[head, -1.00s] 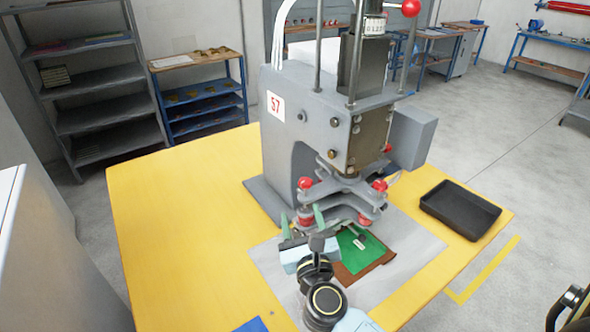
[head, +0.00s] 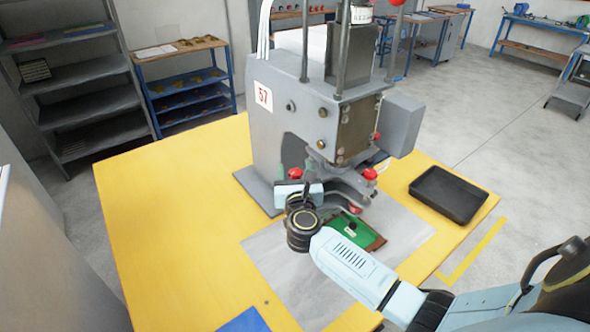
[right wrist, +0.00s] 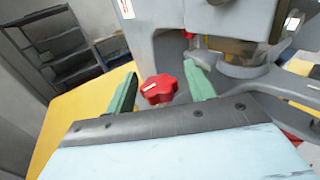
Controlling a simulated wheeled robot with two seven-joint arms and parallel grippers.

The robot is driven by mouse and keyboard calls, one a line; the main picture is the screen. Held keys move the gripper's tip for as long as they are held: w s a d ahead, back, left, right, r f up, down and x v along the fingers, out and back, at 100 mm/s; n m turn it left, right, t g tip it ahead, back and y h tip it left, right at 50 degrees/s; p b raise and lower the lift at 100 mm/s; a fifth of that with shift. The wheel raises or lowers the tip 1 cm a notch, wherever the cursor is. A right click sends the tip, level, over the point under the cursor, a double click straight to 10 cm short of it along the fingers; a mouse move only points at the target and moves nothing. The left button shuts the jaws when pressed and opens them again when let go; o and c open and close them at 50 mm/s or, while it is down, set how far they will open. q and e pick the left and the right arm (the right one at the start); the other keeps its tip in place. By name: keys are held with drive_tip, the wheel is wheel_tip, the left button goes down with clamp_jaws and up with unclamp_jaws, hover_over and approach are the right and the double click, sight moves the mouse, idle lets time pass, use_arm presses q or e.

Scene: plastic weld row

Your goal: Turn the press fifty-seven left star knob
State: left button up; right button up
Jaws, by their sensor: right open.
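The left star knob (head: 295,173) is red and lobed, at the left of the press's lower plate. It also shows in the right wrist view (right wrist: 158,89), upright with a small white mark. My right gripper (head: 296,188) is open, its green fingers on either side of this knob in the right wrist view (right wrist: 160,76). I see no clear contact, and the fingers are partly hidden in the head view. My left gripper is not in view.
Another red knob (head: 370,174) sits at the right of the lower plate. A green board (head: 345,232) lies below on a grey mat (head: 280,262). A black tray (head: 449,196) is at the right, and a blue sheet (head: 245,321) at the front. The table's left side is clear.

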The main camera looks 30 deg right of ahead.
drive_tip(key=shift+w+d, duration=0.15)
drive_tip(key=shift+w, duration=0.2)
drive_tip(key=shift+c, duration=0.3)
drive_tip(key=c, duration=0.9)
